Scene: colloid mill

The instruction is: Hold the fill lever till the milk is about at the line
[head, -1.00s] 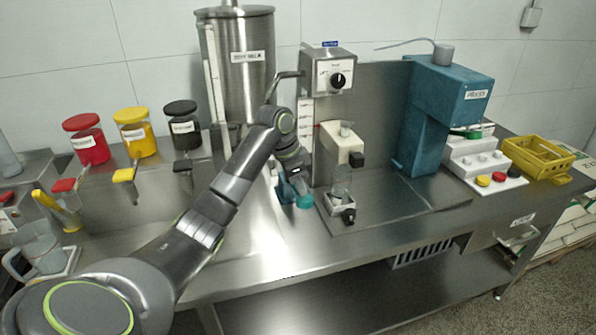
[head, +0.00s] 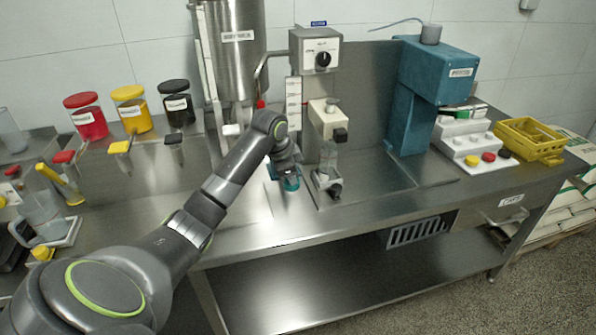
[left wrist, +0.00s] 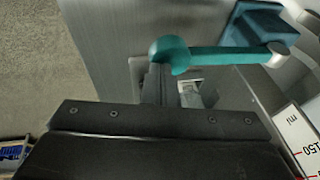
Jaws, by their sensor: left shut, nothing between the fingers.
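The teal fill lever (head: 291,183) sits low at the left of the filling machine (head: 315,50). In the left wrist view it shows as a teal bar with a rounded end (left wrist: 172,55). My left gripper (head: 289,172) is at the lever; in the left wrist view its shut, empty fingers (left wrist: 157,82) meet or nearly meet the rounded end. Contact is hard to tell. A white scale with red marks (head: 293,103) stands behind my arm; its "150" mark shows in the left wrist view (left wrist: 302,145). I cannot make out the milk level. My right gripper is out of view.
The steel milk tank (head: 235,60) stands behind my arm. A small glass stand (head: 328,183) is just right of the lever, with a blue machine (head: 430,80) beyond. Red, yellow and black jars (head: 130,108) stand left. The front bench is clear.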

